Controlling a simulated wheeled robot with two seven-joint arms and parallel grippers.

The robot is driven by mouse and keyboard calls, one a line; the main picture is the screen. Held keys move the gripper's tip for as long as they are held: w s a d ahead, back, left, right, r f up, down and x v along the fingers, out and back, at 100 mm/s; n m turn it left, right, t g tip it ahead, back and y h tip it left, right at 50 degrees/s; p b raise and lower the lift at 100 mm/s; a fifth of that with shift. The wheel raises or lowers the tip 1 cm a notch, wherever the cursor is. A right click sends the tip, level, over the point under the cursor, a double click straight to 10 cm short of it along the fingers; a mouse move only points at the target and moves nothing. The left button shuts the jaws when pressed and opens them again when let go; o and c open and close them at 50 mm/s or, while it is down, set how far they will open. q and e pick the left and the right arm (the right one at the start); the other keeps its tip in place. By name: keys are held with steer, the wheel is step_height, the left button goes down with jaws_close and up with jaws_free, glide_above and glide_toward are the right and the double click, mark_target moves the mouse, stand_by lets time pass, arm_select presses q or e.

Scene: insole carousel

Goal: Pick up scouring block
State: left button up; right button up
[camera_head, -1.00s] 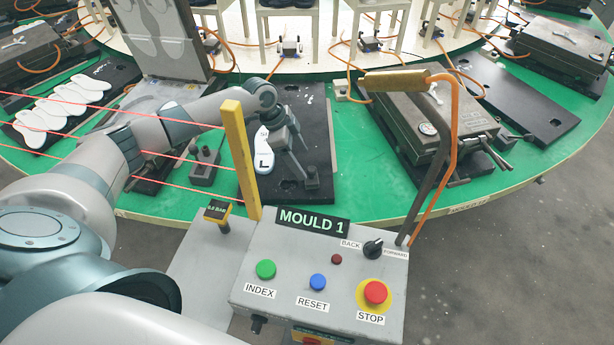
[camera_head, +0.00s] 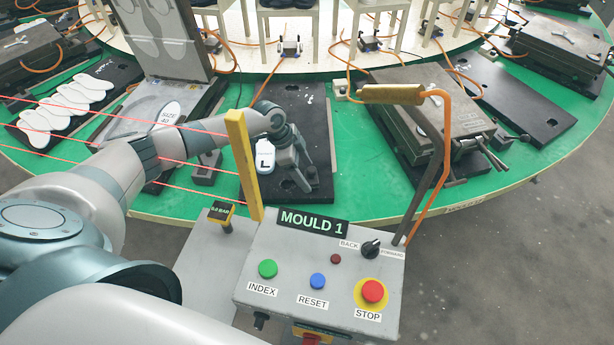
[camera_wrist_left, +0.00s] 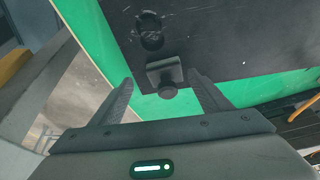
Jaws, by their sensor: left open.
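The scouring block, a small dark block with a round knob (camera_wrist_left: 166,76), sits near the edge of a black board (camera_wrist_left: 225,40) in the left wrist view, close to a round recess. My left gripper (camera_wrist_left: 161,83) is open, with one finger on each side of the block's knob; I cannot tell whether they touch it. In the head view my left gripper (camera_head: 294,173) reaches down over the front of the black board (camera_head: 315,125) and largely hides the block. My right gripper is not in view.
A yellow post (camera_head: 243,165) and red beams stand close to my left arm. The control box (camera_head: 318,260) with buttons is in front. A bent handle with orange tubing (camera_head: 438,150) and a closed mould (camera_head: 430,110) are to the right. Green table is bare between board and mould.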

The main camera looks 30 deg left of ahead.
arm_select(q)
steer(key=shift+w+d+f, duration=0.15)
steer(key=shift+d+f, duration=0.1)
steer(key=shift+f, duration=0.4)
steer(key=shift+c, duration=0.4)
steer(key=c, duration=1.2)
